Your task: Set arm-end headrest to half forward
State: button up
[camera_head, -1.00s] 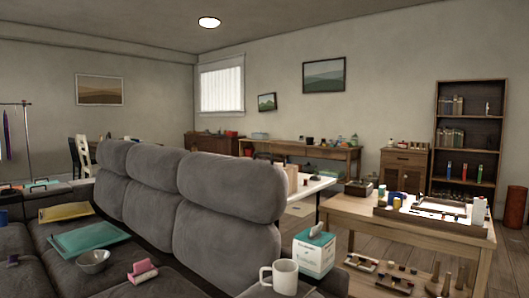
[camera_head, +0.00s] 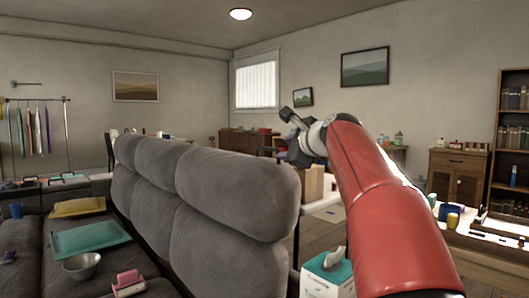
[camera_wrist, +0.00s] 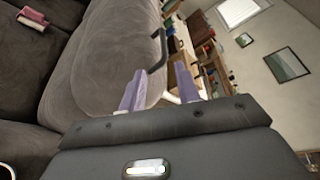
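The grey sofa's arm-end headrest (camera_head: 245,190) is the nearest of three plump headrests, above its backrest cushion (camera_head: 215,258). It looks about upright, in line with the others; its exact angle is hard to tell. My gripper (camera_head: 293,118) is at the end of my red arm, just above and right of that headrest's top in the head view. Nothing shows between the fingers; contact cannot be told.
A teal cushion or folder (camera_head: 90,238), a bowl (camera_head: 83,266) and a pink object (camera_head: 129,284) lie on the seats. A table with a cardboard box (camera_head: 312,182) stands behind the sofa.

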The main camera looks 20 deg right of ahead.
aim_at(275, 149)
jog(key=x, duration=0.2)
jog(key=p+x, duration=0.1)
jog(key=x, duration=0.5)
jog(key=shift+d+r+p, duration=0.25)
jog(key=shift+r+p, duration=0.05)
jog(key=shift+p, duration=0.1)
grip_shut()
